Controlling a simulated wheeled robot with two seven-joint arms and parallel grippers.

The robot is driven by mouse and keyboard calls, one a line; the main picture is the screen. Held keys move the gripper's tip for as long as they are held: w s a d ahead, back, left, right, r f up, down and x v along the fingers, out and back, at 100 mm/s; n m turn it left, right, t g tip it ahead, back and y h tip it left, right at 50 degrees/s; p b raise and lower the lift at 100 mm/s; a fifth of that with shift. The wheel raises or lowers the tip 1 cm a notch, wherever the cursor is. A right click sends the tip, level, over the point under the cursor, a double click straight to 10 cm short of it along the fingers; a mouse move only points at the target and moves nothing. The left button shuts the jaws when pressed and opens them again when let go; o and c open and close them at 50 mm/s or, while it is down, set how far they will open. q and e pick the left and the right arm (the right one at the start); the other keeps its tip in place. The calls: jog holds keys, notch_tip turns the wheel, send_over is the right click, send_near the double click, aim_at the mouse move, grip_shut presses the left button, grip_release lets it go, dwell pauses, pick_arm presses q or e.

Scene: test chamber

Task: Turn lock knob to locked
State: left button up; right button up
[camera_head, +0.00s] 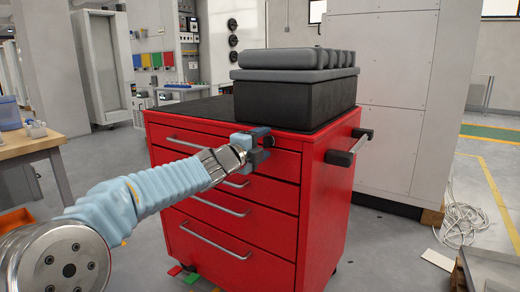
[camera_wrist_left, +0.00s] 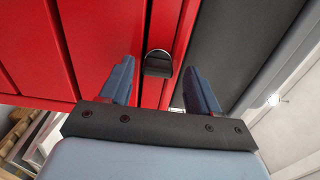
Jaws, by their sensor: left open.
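The red tool cabinet (camera_head: 245,220) stands in the middle of the head view, with several drawers. The lock knob (camera_wrist_left: 158,64) is small and dark with a silvery rim, on the red cabinet front in the left wrist view. My left gripper (camera_head: 262,143) is at the top of the cabinet front, near its right corner. In the left wrist view its two blue fingers (camera_wrist_left: 158,78) are open, one on each side of the knob, with a gap on both sides. The gripper largely hides the knob in the head view. My right gripper is not in view.
A black case (camera_head: 285,103) sits on the cabinet top, just above my left gripper. A side handle (camera_head: 340,158) sticks out at the cabinet's right. A wooden workbench (camera_head: 35,145) stands at the left. Loose white cables (camera_head: 462,222) lie on the floor at right.

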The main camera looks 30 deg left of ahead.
pick_arm(q)
jog(key=s+a, duration=0.1)
jog(key=s, duration=1.2)
jog(key=shift+s+a, duration=0.2)
jog(key=shift+a, duration=0.2)
